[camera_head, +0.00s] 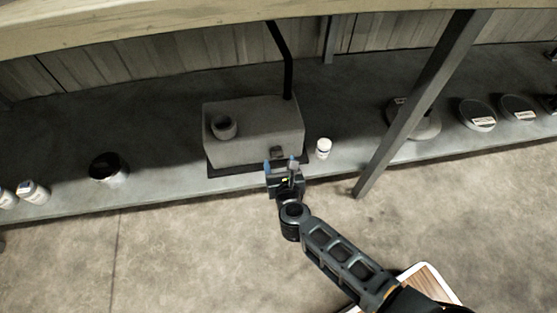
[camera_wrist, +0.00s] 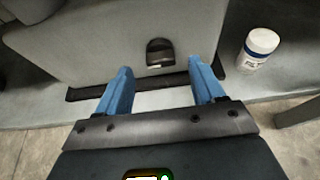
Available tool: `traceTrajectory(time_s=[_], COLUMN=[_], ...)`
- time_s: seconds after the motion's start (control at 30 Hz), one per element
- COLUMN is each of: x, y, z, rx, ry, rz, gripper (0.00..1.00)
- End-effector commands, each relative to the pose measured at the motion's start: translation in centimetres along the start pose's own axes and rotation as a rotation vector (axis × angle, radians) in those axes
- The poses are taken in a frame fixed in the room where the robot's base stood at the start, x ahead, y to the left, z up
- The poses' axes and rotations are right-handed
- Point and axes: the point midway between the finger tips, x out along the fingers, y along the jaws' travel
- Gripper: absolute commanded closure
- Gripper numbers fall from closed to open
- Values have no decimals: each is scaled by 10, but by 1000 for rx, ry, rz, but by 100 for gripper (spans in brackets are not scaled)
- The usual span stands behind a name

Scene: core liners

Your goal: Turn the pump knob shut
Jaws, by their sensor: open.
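The pump is a grey box (camera_head: 250,128) on the shelf with a round port on top and a dark pipe rising behind it. Its knob (camera_wrist: 160,52) is a small dark piece on the front face. In the head view the knob (camera_head: 276,151) shows just above my gripper. My gripper (camera_wrist: 167,78) is open and empty, its two blue fingers pointing at the front face, one on each side of the knob's line. The fingers look short of the knob and apart from it; the exact gap is hard to tell. My gripper also shows in the head view (camera_head: 281,164).
A white bottle (camera_head: 323,148) stands close to the right of the pump. A slanted metal post (camera_head: 410,115) crosses the shelf further right, with several round tins beyond it. A dark cup (camera_head: 108,168) and white bottles (camera_head: 33,192) stand at the left. Shelf between cup and pump is clear.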

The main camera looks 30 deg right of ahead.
Motion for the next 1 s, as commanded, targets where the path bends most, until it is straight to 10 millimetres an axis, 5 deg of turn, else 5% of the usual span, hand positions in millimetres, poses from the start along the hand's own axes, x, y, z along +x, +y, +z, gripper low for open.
traceTrajectory(time_s=[0.23, 0.6, 1.0], x=[30, 34, 34], y=[0, 0, 0], z=[-1, 0, 0], rx=[0, -1, -2], ry=[0, 0, 0], rz=[-1, -1, 0], gripper=[32, 33, 71])
